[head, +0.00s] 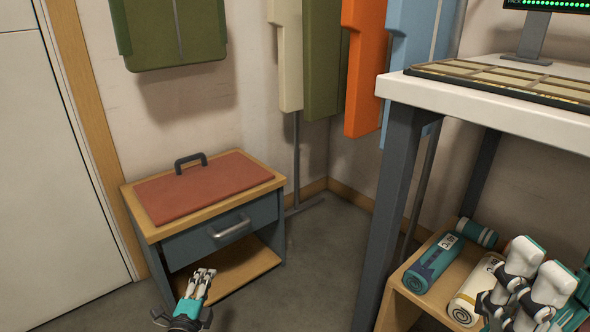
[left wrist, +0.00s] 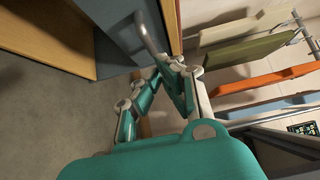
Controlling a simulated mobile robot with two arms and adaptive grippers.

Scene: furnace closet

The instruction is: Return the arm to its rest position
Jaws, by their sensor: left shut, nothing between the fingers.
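My left gripper (head: 204,273) is shut and empty. In the head view it shows at the lower left of centre, in front of a small cabinet's open lower shelf. In the left wrist view its teal and white fingers (left wrist: 166,66) show close to the curved grey drawer handle; I cannot tell whether they touch it. My right gripper (head: 538,268), white and teal, shows at the lower right of the head view, in front of a low wooden shelf. Its lower part is cut off by the frame and its opening is unclear.
The cabinet (head: 276,181) has a closed blue-grey drawer (head: 205,240) with a handle (head: 231,228). A red panel (head: 190,192) with a dark handle lies on top. A white table (head: 450,100) stands right, above a shelf holding rolls (head: 432,263). Floor between them is clear.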

